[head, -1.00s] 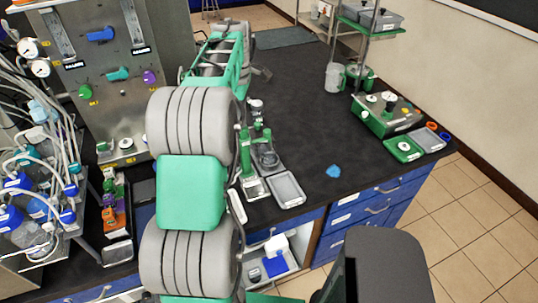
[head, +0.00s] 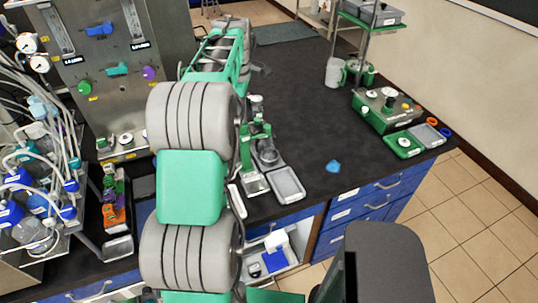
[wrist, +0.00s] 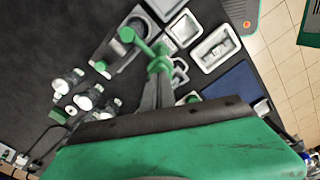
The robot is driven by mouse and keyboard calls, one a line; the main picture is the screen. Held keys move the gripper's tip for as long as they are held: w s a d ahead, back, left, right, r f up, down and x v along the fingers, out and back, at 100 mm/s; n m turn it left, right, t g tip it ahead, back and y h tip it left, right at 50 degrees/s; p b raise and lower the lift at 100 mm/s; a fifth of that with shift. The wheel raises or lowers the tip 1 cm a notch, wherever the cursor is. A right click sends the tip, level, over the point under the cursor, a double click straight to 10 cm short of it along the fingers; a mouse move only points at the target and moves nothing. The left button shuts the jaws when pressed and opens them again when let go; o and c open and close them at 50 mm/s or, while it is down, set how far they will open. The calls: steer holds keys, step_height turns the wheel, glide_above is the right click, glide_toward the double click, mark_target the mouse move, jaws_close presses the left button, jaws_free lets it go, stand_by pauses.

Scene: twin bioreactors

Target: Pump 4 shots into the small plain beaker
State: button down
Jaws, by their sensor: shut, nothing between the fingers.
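A green pump stand (head: 254,158) stands on the dark bench just right of my arm in the head view. A small clear vessel, which looks like the plain beaker (head: 267,156), stands close beside it. In the wrist view the green pump part (wrist: 157,50) lies straight ahead of my gripper (wrist: 157,82). The gripper's grey fingers are shut, with their tips close below or against the green part; I cannot tell whether they touch. The beaker is mostly hidden behind the pump and fingers in the wrist view.
A grey tray (head: 288,184) lies in front of the pump. A green control box (head: 387,110) stands further right. Several small glass-and-metal parts (wrist: 75,90) lie left of my gripper in the wrist view.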

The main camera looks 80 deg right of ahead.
steer(key=shift+f+b, duration=0.5)
steer(key=shift+f, duration=0.65)
steer(key=shift+r, duration=0.1)
step_height(320, 180, up, 4)
steer(key=p, duration=0.3)
steer(key=shift+f, duration=0.2)
steer(key=shift+f, duration=0.2)
steer(key=shift+f+b, duration=0.85)
steer(key=shift+f, duration=0.9)
steer(key=shift+r+p, duration=1.6)
steer(key=shift+r, duration=0.3)
